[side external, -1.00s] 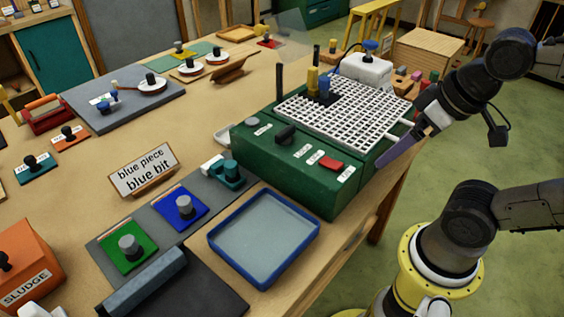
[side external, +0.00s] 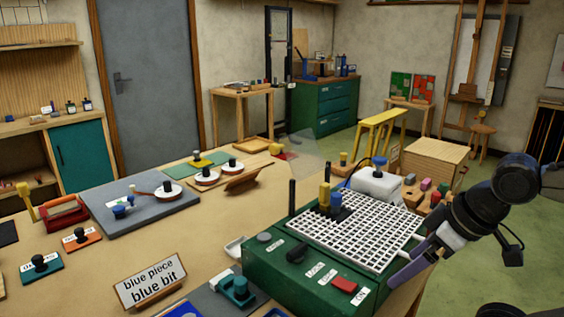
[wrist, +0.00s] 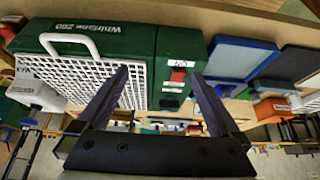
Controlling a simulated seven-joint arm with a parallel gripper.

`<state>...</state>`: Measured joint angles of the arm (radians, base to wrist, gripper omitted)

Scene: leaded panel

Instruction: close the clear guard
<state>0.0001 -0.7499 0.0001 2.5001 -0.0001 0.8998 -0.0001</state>
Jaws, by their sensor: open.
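The clear guard appears as a faint see-through sheet (side external: 307,150) in the side view, tilted up behind the green machine (side external: 262,268). Its lower edge and its joint to the machine are hard to make out. The machine has a white grid top (side external: 365,228), a red switch and a dark knob. It also shows in the wrist view (wrist: 140,42), with a white loop handle (wrist: 70,38) beside the grid. My gripper (side external: 396,276) is at the machine's right side, low beside the grid. In the wrist view its two fingers (wrist: 160,76) are apart with nothing between them.
A yellow and a blue peg (side external: 330,198) stand at the grid's back left near dark posts. A white blue-capped container (side external: 376,185) is behind the grid. A sign (side external: 150,280) stands left of the machine. Open floor lies right of the table.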

